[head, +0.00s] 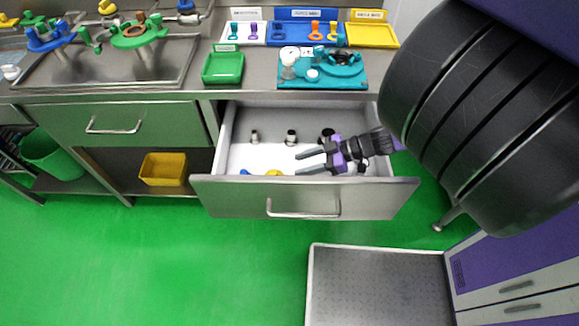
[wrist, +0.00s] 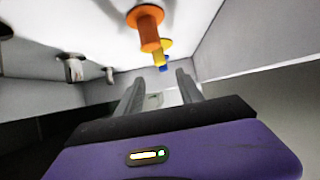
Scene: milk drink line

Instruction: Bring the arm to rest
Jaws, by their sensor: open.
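My gripper (head: 310,161) is over the open drawer (head: 237,181), with its fingers pointing left. In the wrist view the two fingers (wrist: 160,95) stand apart with nothing held between them. In the head view a yellow piece (head: 274,173) and a small blue piece (head: 245,172) lie near the drawer's front wall, close to the fingertips. My arm crosses from the upper right and hides the area behind it.
Metal fittings (head: 291,136) stand in the drawer. On the counter above are a green tray (head: 223,68), a teal fixture (head: 296,83), and white, blue and yellow trays (head: 372,35). A yellow bin (head: 164,169) sits on the lower shelf.

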